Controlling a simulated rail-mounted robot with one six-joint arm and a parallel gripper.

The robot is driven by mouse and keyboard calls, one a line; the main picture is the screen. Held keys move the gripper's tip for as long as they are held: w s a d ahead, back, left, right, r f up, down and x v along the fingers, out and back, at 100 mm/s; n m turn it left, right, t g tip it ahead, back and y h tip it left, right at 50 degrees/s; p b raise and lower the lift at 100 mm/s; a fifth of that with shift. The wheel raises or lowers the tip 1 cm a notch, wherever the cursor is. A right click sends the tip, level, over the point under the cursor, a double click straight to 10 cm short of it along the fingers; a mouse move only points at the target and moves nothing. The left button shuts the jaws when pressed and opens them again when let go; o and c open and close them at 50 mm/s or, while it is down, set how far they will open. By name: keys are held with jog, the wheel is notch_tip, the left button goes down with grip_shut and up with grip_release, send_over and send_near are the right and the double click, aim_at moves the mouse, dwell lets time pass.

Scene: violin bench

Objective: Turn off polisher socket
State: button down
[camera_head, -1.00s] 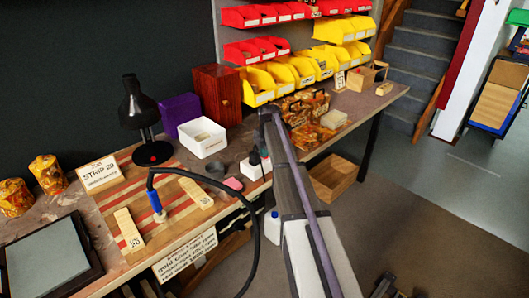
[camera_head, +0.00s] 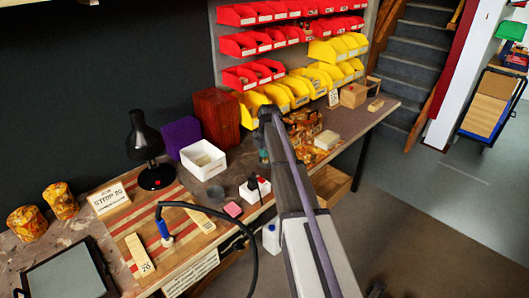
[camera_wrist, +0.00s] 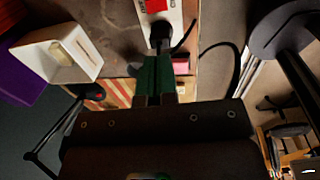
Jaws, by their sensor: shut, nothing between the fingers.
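The polisher socket is a white power strip (camera_wrist: 172,14) at the top of the wrist view, with a red switch (camera_wrist: 155,5) cut by the frame edge and a black plug (camera_wrist: 160,37) in it. In the head view the strip (camera_head: 262,184) sits near the bench's front edge, beside the arm. My gripper (camera_wrist: 155,62) is shut and empty. Its green fingers point toward the plug and overlap its lower side in the picture; I cannot tell if they touch. The switch position is too small to read. The blue-handled tool (camera_head: 163,229) stands on the striped board with a black cable.
A white open box (camera_head: 204,160), a purple box (camera_head: 180,138) and a black lamp (camera_head: 147,150) stand left of the strip. A pink block (camera_head: 233,209) lies in front. Yellow bins (camera_head: 290,88) hang behind. The floor at right is mostly clear.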

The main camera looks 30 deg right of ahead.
aim_at(260, 178)
jog(key=shift+w+r, duration=0.15)
jog(key=shift+w, duration=0.6)
jog(key=f+b, duration=0.4)
jog(key=w+f+b, duration=0.1)
jog(key=f+b, duration=0.8)
jog(key=f, duration=0.1)
jog(key=shift+w+a+b, duration=0.3)
jog(key=shift+b, duration=0.05)
jog(key=shift+r, duration=0.1)
